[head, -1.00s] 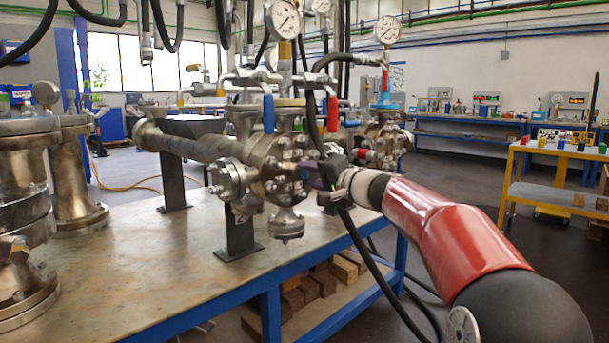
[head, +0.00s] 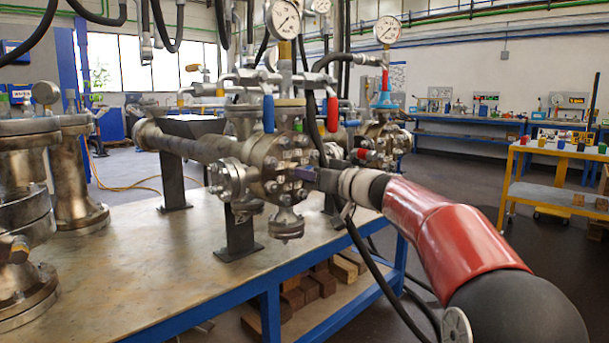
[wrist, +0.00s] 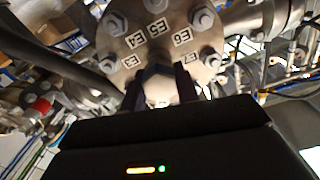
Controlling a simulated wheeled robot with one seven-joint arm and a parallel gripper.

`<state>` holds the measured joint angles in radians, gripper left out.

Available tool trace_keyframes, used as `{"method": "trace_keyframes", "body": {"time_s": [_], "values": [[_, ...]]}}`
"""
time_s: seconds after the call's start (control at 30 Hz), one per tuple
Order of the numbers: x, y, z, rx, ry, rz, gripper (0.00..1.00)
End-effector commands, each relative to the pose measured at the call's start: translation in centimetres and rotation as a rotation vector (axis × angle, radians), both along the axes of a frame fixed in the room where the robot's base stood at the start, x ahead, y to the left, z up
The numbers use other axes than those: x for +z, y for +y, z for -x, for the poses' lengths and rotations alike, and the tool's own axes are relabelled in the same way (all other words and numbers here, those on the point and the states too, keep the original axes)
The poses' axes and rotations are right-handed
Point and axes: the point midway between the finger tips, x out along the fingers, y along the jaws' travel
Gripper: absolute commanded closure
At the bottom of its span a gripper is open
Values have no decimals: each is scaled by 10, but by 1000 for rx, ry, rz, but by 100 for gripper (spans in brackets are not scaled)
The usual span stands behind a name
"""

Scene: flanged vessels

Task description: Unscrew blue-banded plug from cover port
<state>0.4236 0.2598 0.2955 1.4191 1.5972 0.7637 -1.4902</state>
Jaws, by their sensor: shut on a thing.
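The round bolted cover (wrist: 135,62) fills the top of the wrist view and carries labels such as E4, E5 and E6. My gripper (wrist: 160,88) is shut on the plug, one finger on each side. In the head view my gripper (head: 301,174) reaches the cover (head: 272,168) from the right, with a bluish-purple patch near the fingertips. The port's thread is hidden.
Bolted flanges (head: 228,180) stand left of the cover. A red handle (head: 332,113) and a blue handle (head: 268,113) hang above. Black hoses run close past my wrist. The bench top (head: 150,262) is clear in front of the vessel.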

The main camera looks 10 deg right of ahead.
Motion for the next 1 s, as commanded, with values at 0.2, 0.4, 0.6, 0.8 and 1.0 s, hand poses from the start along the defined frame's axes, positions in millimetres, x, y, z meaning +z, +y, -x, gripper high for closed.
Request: {"method": "trace_keyframes", "body": {"time_s": [0.2,0.4,0.6,0.8,1.0], "values": [[-1,-4,4,-1,-1,-2,100],[-1,-8,11,-1,-1,-1,100],[-1,-13,17,-1,0,-1,100],[1,-13,18,0,0,-2,100],[-1,-15,20,-1,-1,-2,100]]}}
